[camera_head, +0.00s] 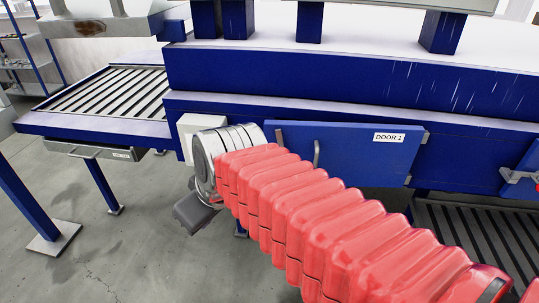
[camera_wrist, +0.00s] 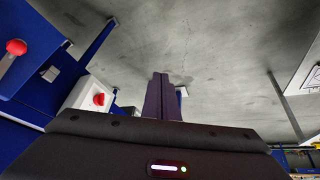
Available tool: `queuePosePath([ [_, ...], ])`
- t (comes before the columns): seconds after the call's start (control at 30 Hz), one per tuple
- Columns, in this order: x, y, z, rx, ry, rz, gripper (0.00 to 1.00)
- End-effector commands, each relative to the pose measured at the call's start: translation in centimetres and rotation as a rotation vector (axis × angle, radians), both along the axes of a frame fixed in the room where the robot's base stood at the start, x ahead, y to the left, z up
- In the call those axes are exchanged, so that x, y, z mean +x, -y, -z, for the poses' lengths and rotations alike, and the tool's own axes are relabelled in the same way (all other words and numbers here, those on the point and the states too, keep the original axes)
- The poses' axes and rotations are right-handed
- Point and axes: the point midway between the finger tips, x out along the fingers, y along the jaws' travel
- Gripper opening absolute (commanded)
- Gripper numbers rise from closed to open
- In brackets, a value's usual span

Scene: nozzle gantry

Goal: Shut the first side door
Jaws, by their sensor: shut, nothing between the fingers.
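The first side door is a blue panel labelled DOOR 1 (camera_head: 360,150) on the side of the blue machine in the head view. It has a grey upright handle (camera_head: 316,153) near its left part and grey hinge-like pieces at its right edge. My arm hides its lower left part. I cannot tell exactly how far it stands from its frame. My gripper (camera_wrist: 162,97) is shut and empty in the wrist view, over bare floor. In the head view its dark body shows left of the door, below my silver wrist; the fingertips are not clear there.
A white box (camera_head: 198,132) is left of the door; a white box with a red button (camera_wrist: 98,99) shows in the wrist view, near a blue panel with a red knob (camera_wrist: 16,47). A slatted conveyor (camera_head: 110,90) is at left. The floor (camera_head: 110,250) at lower left is clear.

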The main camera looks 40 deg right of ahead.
Motion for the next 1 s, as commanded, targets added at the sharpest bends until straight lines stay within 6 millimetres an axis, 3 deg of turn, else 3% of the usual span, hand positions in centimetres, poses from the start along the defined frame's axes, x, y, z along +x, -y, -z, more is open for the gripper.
queuePosePath([
  [0.27,3.7,6.4,-1.0,-0.067,0.023,-0.125,0.00],
  [0.5,5.9,13.3,-1.5,-0.147,0.064,-0.233,0.00],
  [0.8,6.6,23.5,-1.7,-0.280,0.117,-0.345,0.00],
  [1.0,6.2,27.3,-1.7,-0.344,0.134,-0.387,0.00],
])
